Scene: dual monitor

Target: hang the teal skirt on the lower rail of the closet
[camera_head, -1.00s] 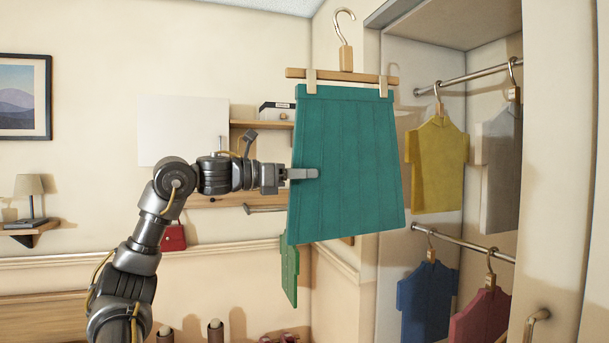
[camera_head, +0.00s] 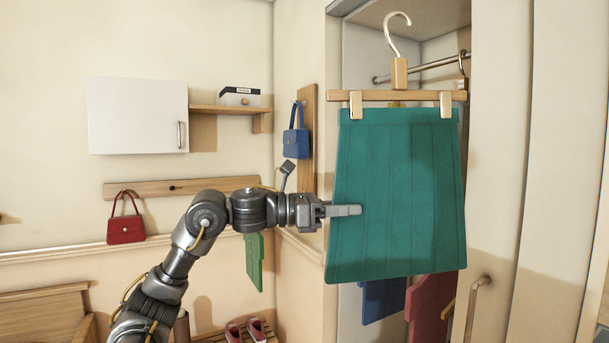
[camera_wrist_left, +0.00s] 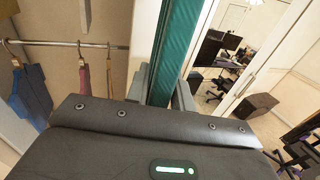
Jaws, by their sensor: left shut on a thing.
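The teal skirt (camera_head: 397,200) hangs by two clips from a wooden hanger (camera_head: 425,96) with a metal hook on top. My left gripper (camera_head: 345,210) is shut on the skirt's left edge and holds it upright in front of the closet. In the left wrist view the skirt (camera_wrist_left: 177,50) stands edge-on between the fingers. The lower rail (camera_wrist_left: 60,43) shows in the left wrist view at the left, with a few garments on it. In the head view the skirt hides that rail. My right gripper is not in view.
The upper rail (camera_head: 425,66) runs behind the hanger. Blue (camera_head: 382,300) and dark red (camera_head: 430,305) garments show below the skirt. A closet door handle (camera_head: 476,310) is at the right. A blue bag (camera_head: 296,142) hangs on the wall left of the closet.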

